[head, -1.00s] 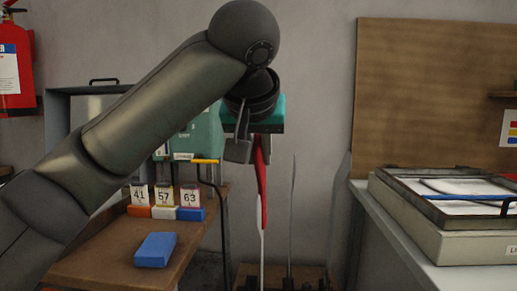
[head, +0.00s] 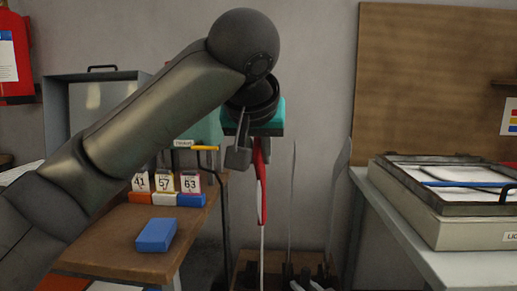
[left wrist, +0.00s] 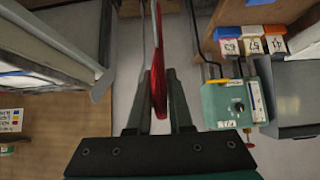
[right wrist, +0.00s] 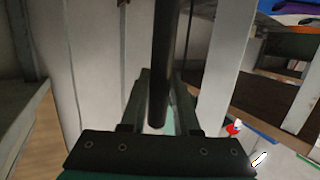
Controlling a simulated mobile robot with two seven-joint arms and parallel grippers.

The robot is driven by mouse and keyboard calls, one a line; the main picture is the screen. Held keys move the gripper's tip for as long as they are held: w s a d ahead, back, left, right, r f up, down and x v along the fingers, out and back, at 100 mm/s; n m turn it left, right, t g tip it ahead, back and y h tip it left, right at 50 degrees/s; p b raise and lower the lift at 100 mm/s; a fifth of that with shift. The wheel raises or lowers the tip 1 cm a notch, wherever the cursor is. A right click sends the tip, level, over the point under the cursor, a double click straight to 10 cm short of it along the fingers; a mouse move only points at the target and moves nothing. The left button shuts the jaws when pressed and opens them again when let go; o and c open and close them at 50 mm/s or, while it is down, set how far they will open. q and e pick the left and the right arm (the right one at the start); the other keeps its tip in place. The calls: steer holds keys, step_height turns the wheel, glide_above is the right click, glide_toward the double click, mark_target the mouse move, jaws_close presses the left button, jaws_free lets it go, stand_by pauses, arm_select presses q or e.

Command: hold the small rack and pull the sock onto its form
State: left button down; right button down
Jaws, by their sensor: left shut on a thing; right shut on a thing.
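The red sock (head: 262,190) hangs narrow and edge-on in the head view, over a thin pale upright form (head: 262,245) whose lower part shows below it. My left gripper (head: 246,148) is shut on the sock's upper end; the left wrist view shows the sock (left wrist: 158,105) between its fingers (left wrist: 158,72). The form's tip is hidden. The small wooden rack (head: 243,272) stands low, with other thin upright forms (head: 292,205) to the right. In the right wrist view my right gripper (right wrist: 160,75) is shut on a dark bar (right wrist: 165,40), seemingly part of the rack.
A brown table (head: 120,225) at left carries a blue block (head: 156,235) and numbered cards (head: 165,182) in coloured holders. A counter (head: 410,235) with a framed flat box (head: 440,222) stands at right. A red extinguisher (head: 12,60) hangs at far left.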

mark_target(259, 217)
arm_select(q)
steer(key=shift+f, duration=4)
steer(key=c, duration=0.7)
jaws_free()
steer(key=shift+c, duration=0.2)
steer(key=v, duration=1.2)
arm_select(e)
steer(key=c, duration=0.6)
jaws_free()
steer(key=shift+o, duration=0.2)
